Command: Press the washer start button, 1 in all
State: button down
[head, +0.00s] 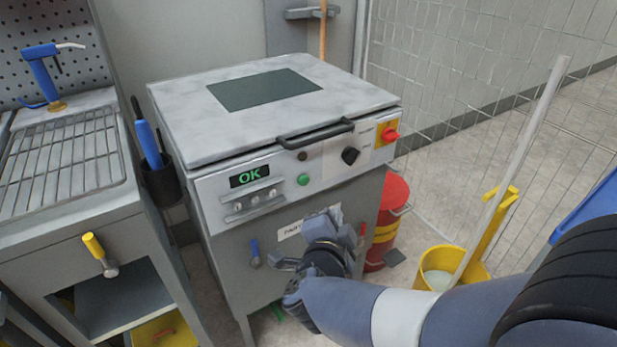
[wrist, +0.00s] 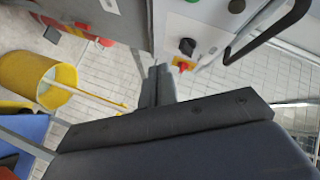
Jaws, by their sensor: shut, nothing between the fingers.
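The washer (head: 250,215) is a grey cabinet with a marbled lid. Its front panel has a round green button (head: 303,180), right of a display reading OK (head: 249,176). The green button also shows at the top edge of the wrist view (wrist: 237,6). No lettering is readable beside it. My gripper (head: 333,220) is shut and empty, in front of the cabinet, below the button and a little to its right in the head view. In the wrist view the fingers (wrist: 157,78) are together, apart from the button.
The panel also has a black knob (head: 350,155), a red switch on yellow (head: 389,135) and a dark button (head: 302,156). The lid handle (head: 315,132) juts out above. A red bin (head: 392,215) and yellow mop bucket (head: 440,265) stand right; a sink bench (head: 75,215) stands left.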

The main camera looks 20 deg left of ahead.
aim_at(304, 180)
jog(key=w+a+p, duration=0.1)
jog(key=w+a, duration=0.4)
jog(key=a, duration=0.1)
jog(key=shift+w+a, duration=0.35)
jog(key=shift+a, duration=0.05)
dwell(2.2)
jog(key=shift+w+a, duration=0.25)
jog(key=shift+a, duration=0.05)
jog(key=shift+w+a+p, duration=0.3)
jog(key=shift+a+p, duration=0.05)
dwell(0.7)
jog(key=shift+s+d, duration=0.6)
jog(key=shift+d, duration=0.05)
dwell(0.3)
